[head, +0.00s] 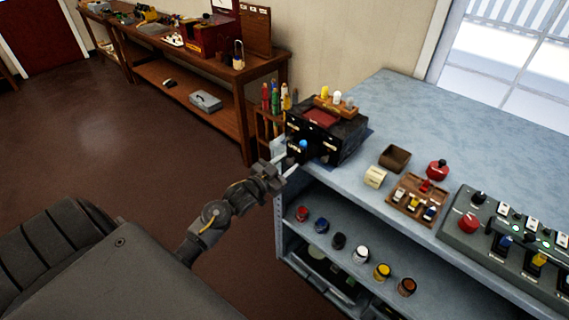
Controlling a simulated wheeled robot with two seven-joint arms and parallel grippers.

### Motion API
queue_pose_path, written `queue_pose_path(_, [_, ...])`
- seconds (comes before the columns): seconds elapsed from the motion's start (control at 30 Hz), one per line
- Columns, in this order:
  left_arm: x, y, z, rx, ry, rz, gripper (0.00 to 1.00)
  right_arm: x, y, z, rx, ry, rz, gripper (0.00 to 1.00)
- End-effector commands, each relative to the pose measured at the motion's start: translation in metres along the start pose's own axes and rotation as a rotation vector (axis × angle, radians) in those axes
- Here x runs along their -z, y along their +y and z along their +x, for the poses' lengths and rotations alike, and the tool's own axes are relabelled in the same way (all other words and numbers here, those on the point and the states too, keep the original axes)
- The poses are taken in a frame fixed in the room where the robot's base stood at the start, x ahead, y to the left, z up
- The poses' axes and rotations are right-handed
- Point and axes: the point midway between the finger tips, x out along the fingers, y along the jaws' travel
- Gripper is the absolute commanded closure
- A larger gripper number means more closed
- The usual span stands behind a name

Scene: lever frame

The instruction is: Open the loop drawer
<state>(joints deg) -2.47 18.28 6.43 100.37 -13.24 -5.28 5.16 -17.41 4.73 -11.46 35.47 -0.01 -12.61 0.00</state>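A small black drawer box (347,141) stands on the near left corner of the grey-blue bench. Its front, with light labels or handles, faces left toward my arm. A blue round piece (303,145) shows at the lower front of the box; I cannot tell if it is a loop handle or a knob. My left gripper (291,164) is just in front of that lower front, close to the blue piece. Its two fingers look spread apart, with nothing seen between them. Whether they touch the box is too small to tell. My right gripper is out of view.
On the bench (395,97) are a brown open box (395,158), a cream roll (375,177), a wooden tray (406,203) and a control panel (510,250). Several coloured jars stand on the shelf below. A wooden workbench (215,68) is at the back; the floor between is clear.

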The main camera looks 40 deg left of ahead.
Motion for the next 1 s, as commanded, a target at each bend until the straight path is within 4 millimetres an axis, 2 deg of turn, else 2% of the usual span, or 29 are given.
queue_pose_path(0.37, [-0.002,0.000,-0.006,0.001,-0.001,0.000,0.57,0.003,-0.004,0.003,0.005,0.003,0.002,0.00])
queue_pose_path(0.47, [-0.003,0.000,-0.019,0.000,-0.002,0.000,0.57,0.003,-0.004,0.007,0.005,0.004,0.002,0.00])
queue_pose_path(0.8, [-0.003,0.001,-0.085,-0.001,-0.002,0.001,0.57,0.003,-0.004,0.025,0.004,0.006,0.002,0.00])
queue_pose_path(1.0, [-0.001,0.000,-0.105,0.000,-0.001,0.000,0.57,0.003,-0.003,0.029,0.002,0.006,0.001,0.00])
